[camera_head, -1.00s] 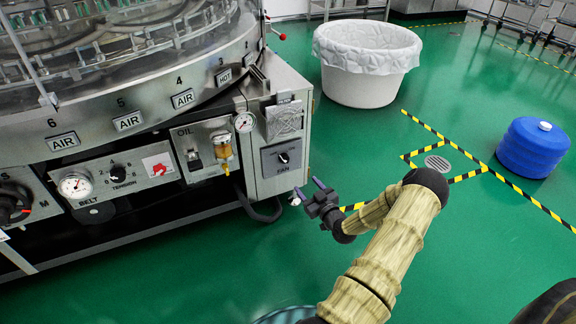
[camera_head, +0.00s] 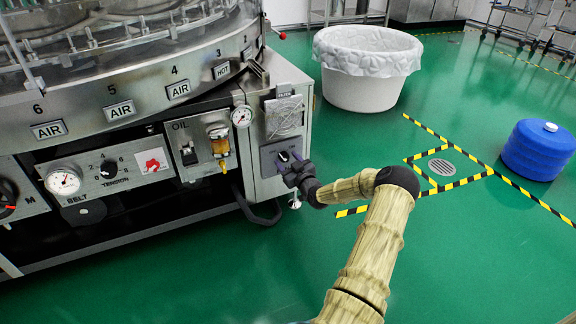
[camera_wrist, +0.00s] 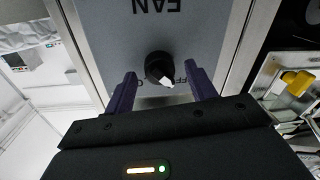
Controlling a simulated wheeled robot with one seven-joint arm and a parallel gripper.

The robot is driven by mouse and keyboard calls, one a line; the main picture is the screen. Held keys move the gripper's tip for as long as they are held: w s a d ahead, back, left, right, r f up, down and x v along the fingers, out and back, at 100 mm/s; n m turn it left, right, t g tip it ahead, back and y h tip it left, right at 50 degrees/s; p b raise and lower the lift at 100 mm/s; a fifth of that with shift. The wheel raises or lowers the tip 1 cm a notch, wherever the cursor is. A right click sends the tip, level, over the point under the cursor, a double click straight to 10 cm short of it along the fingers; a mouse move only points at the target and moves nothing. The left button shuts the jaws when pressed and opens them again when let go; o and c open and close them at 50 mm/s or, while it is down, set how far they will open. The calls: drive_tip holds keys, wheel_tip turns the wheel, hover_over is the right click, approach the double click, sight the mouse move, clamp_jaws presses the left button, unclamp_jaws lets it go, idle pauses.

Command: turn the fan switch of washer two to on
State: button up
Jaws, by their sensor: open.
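The fan switch is a small black rotary knob with a white pointer on a grey panel of the washer (camera_head: 262,180). In the wrist view the knob (camera_wrist: 159,67) sits upside down under the word FAN, its pointer angled toward the visible letters of OFF. My gripper (camera_wrist: 162,85) is open, with one dark finger on each side of the knob and a gap on both sides. In the head view my gripper (camera_head: 288,163) is right at the fan panel (camera_head: 270,153) and covers part of it and of the knob. Contact with the panel cannot be told.
A filter grille (camera_head: 284,118) is above the fan panel. A pressure gauge (camera_head: 241,116) and an oil unit (camera_head: 218,147) are to its left. A lined white tub (camera_head: 366,90) and a blue container (camera_head: 538,150) stand on the green floor.

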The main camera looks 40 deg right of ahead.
drive_tip(key=c, duration=1)
drive_tip(key=shift+m+p, duration=0.35)
drive_tip(key=shift+m, duration=0.05)
drive_tip(key=m+p, duration=0.1)
drive_tip(key=m, duration=0.2)
drive_tip(key=shift+m+p, duration=0.3)
drive_tip(key=shift+p, duration=0.1)
drive_tip(key=m+p, duration=0.1)
drive_tip(key=m, duration=0.3)
drive_tip(key=shift+m+h+p, duration=0.35)
drive_tip(key=shift+m+h, duration=0.05)
drive_tip(key=m+p, duration=0.1)
drive_tip(key=m, duration=0.3)
drive_tip(key=shift+f+m+t, duration=0.15)
drive_tip(key=shift+m+t, duration=0.15)
drive_tip(key=m+h, duration=0.1)
drive_tip(key=m, duration=0.4)
drive_tip(key=shift+f, duration=0.15)
